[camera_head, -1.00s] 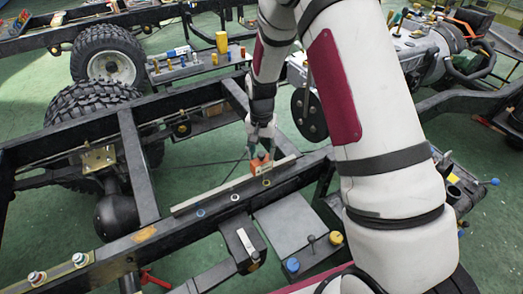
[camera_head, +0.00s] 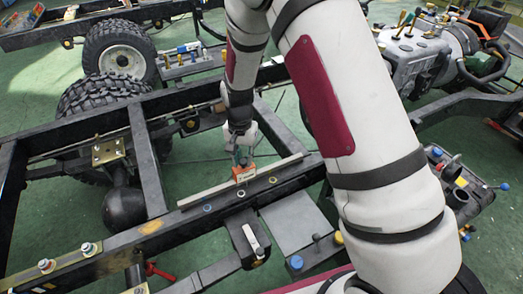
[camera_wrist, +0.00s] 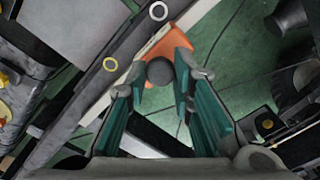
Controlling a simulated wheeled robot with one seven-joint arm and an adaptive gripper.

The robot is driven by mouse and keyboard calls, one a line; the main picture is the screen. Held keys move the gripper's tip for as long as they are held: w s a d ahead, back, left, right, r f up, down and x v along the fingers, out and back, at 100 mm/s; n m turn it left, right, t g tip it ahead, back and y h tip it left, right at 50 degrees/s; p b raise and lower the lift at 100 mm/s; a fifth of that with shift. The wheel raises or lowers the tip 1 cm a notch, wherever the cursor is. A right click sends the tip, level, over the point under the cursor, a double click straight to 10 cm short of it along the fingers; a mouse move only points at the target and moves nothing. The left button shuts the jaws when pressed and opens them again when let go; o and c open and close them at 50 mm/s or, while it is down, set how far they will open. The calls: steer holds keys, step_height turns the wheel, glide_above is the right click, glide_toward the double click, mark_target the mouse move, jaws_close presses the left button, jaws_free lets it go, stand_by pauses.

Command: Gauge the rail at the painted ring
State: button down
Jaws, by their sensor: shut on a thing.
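The orange gauge (camera_head: 244,174) has a dark round knob (camera_wrist: 160,72), and my gripper (camera_head: 243,158) is shut on it from above. In the wrist view the orange body (camera_wrist: 166,44) shows beyond the fingertips. The gauge is at the light strip of the rail (camera_head: 205,193); I cannot tell whether it touches. Painted rings mark the rail's dark side: a blue ring (camera_head: 207,208), a white ring (camera_head: 240,194) and a yellow ring (camera_head: 272,180). The gauge is about level with the white ring.
The black chassis frame with a crossmember (camera_head: 147,165) surrounds the rail on the left. A grey plate (camera_head: 290,224) and a box with a blue knob (camera_head: 296,262) stand in front. Large tyres (camera_head: 120,62) are behind. Green floor shows beyond the rail.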

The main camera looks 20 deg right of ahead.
steer(key=shift+s+a, duration=0.15)
steer(key=shift+a, duration=0.55)
steer(key=shift+s+a, duration=0.1)
steer(key=shift+a, duration=0.6)
steer(key=c, duration=1.4)
jaws_free()
steer(key=shift+o, duration=0.2)
step_height(320, 180, up, 12)
step_height(320, 180, up, 9)
steer(key=n+t, duration=0.1)
glide_above(235, 170)
steer(key=s+d, duration=0.3)
steer(key=s, duration=0.1)
steer(key=s+d+r+n+t, duration=0.1)
steer(key=s+d+r+n, duration=0.15)
steer(key=s+r, duration=0.35)
steer(key=s+d+r+n+t, duration=0.1)
steer(key=s+d+r, duration=0.3)
steer(key=s, duration=0.3)
steer(key=s+d+r+n+t, duration=0.1)
steer(key=s+d+n, duration=0.1)
steer(key=s, duration=0.8)
steer(key=shift+s+d+t, duration=0.3)
steer(key=shift+d, duration=0.1)
